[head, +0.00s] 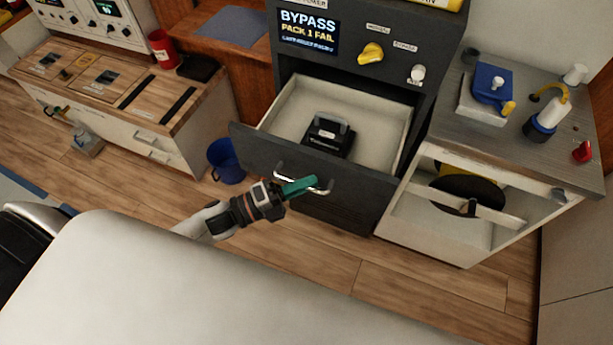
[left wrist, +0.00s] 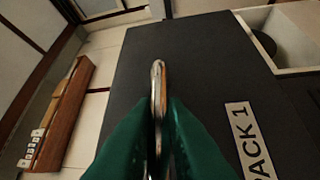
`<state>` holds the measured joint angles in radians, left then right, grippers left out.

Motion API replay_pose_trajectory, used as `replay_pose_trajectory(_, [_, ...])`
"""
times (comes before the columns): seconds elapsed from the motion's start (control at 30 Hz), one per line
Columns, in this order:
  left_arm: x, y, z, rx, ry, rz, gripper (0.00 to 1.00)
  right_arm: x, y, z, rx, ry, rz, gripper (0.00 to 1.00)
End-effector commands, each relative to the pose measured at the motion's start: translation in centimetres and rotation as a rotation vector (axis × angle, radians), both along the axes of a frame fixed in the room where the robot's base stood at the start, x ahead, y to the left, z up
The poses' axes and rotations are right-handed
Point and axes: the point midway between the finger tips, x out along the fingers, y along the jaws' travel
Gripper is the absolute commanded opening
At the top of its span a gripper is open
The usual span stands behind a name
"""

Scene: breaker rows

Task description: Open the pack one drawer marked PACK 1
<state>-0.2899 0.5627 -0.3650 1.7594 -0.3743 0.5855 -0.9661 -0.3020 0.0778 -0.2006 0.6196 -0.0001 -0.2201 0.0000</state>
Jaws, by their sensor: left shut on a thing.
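The PACK 1 drawer (head: 253,149) is open in the head view, pulled out of the dark cabinet. Its pale inside shows, and a black pack (head: 328,138) with a grey handle sits in it. A metal bar handle (head: 323,188) is on its dark front. My left gripper (head: 303,186), with green fingers, is at the left part of this handle. In the left wrist view the green fingers (left wrist: 158,130) are shut on the handle (left wrist: 157,80), and a PACK 1 label (left wrist: 250,142) is to the right. My right gripper is not in view.
A screen (head: 308,32) above the drawer reads BYPASS, PACK 1 FAIL. A yellow knob (head: 370,54) is beside it. A blue bucket (head: 226,160) stands on the floor left of the drawer. A steel-topped counter (head: 545,150) is at right. Floor shows free in front.

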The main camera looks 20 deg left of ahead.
Motion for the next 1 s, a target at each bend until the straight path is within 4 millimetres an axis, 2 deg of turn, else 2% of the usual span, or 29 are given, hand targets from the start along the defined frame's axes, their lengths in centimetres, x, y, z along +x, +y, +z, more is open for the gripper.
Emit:
replay_pose_trajectory(0.4, [-0.1, 0.0, 0.3, -0.009, -0.005, -0.002, 0.00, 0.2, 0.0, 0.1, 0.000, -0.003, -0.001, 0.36])
replay_pose_trajectory(0.43, [-0.1, 0.0, 0.3, -0.009, -0.005, -0.002, 0.14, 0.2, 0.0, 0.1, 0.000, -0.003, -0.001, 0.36])
replay_pose_trajectory(0.53, [-0.1, 0.0, 0.3, -0.007, -0.004, -0.001, 0.30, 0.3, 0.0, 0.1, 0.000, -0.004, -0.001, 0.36])
replay_pose_trajectory(0.57, [-0.1, 0.0, 0.3, -0.006, -0.005, -0.001, 0.32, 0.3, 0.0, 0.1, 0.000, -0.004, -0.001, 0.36])
replay_pose_trajectory(0.87, [-0.2, 0.1, 0.0, -0.003, -0.001, -0.001, 0.32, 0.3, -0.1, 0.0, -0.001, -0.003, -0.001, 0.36])
replay_pose_trajectory(1.0, [-1.3, 1.2, -0.4, -0.002, 0.001, 0.001, 0.32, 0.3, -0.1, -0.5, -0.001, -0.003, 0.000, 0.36])
